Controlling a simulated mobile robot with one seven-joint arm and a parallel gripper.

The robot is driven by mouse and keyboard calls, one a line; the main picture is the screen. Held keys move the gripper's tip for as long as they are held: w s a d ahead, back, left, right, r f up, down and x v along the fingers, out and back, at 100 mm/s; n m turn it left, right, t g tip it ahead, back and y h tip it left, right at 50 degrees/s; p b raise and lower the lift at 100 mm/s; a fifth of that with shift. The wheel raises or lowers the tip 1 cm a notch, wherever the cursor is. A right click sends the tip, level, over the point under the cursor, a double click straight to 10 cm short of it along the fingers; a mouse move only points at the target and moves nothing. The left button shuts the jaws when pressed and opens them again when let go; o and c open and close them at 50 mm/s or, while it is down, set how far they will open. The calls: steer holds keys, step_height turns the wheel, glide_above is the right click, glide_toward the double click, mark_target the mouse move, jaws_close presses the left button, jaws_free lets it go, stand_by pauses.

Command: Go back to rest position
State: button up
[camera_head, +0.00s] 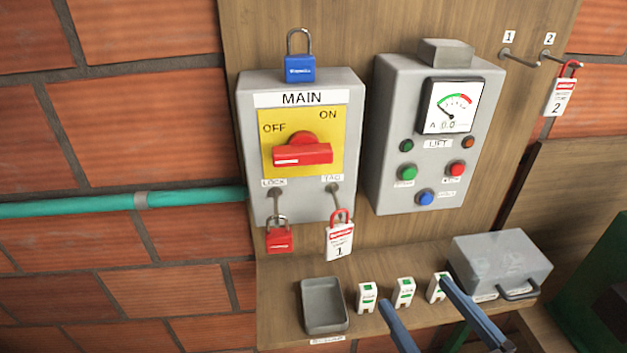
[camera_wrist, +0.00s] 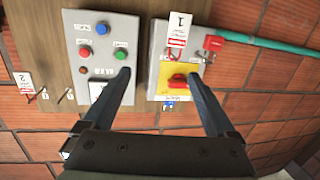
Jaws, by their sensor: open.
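My gripper (camera_head: 414,292) is at the lower right of the head view, its two blue-grey fingers apart with nothing between them. In the wrist view, which shows the panel upside down, my gripper (camera_wrist: 158,74) is also open and empty. The MAIN box (camera_head: 247,125) has a yellow plate and a red handle (camera_head: 302,154) lying level below OFF. A red padlock (camera_head: 279,239) hangs at LOCK and tag 1 (camera_head: 339,240) hangs at TAG. The fingers seem apart from both.
The LIFT box (camera_head: 384,185) has a meter and several buttons. A blue padlock (camera_head: 300,69) stands atop the MAIN box. Tag 2 (camera_head: 562,97) hangs from a right hook. The shelf holds a grey tray (camera_head: 307,320), small white-green blocks (camera_head: 404,292) and a grey case (camera_head: 500,260) near the fingers.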

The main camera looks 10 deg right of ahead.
steer(key=w+a+r+t+h, duration=0.15)
steer(key=w+a+r, duration=0.25)
steer(key=r, duration=0.6)
steer(key=w+a+r+t+h, duration=0.1)
steer(key=w+a+r+t, duration=0.25)
steer(key=r, duration=0.55)
steer(key=s+a+r+m+t, duration=0.1)
steer(key=s+a+r+t, duration=0.2)
steer(key=r, duration=0.6)
steer(key=s+a+r+m+t+h, duration=0.1)
steer(key=s+a+r, duration=0.3)
steer(key=r, duration=0.5)
steer(key=shift+a+r+m+t, duration=0.15)
steer(key=shift+a+m+t, duration=0.4)
steer(key=shift+t, duration=0.35)
steer(key=shift+s, duration=0.1)
